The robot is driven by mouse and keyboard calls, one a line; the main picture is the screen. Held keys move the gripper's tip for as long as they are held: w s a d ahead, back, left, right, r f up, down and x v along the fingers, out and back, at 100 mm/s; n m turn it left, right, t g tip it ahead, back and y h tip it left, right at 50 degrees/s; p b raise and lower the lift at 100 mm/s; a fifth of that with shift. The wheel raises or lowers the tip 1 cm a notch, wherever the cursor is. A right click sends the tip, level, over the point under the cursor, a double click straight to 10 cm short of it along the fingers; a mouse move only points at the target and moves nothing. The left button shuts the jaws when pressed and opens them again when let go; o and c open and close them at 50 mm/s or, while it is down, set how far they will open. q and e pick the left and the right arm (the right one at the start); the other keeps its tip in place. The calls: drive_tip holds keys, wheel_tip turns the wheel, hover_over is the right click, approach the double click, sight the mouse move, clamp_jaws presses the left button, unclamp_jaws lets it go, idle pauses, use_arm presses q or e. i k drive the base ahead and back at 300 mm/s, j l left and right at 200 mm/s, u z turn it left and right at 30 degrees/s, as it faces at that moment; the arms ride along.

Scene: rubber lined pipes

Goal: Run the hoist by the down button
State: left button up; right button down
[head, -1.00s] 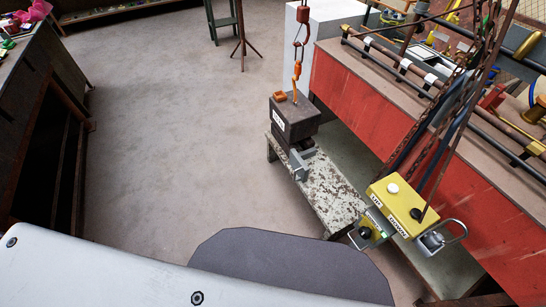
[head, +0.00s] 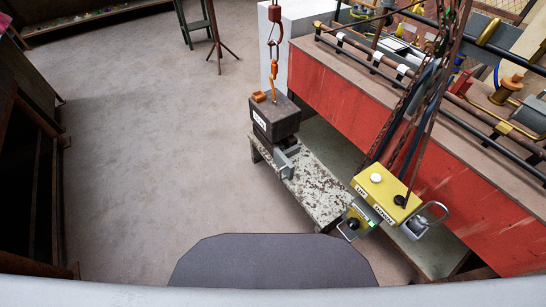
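The hoist control is a yellow pendant box (head: 388,190) hanging at the right from dark chains and a cable. The hoist's orange hook (head: 273,72) hangs at the top centre, over a dark labelled block (head: 276,118). The block is over a worn white bench (head: 318,185); whether its weight rests there I cannot tell. Neither of my grippers is in view.
A long red-sided workbench (head: 345,100) with pipes and fittings runs along the right. A grey clamp-like piece (head: 287,161) is on the white bench beside the block. A dark bench (head: 30,90) stands at the left. The floor (head: 150,140) between is clear.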

sight(398, 200)
drive_tip(key=z, duration=1.4)
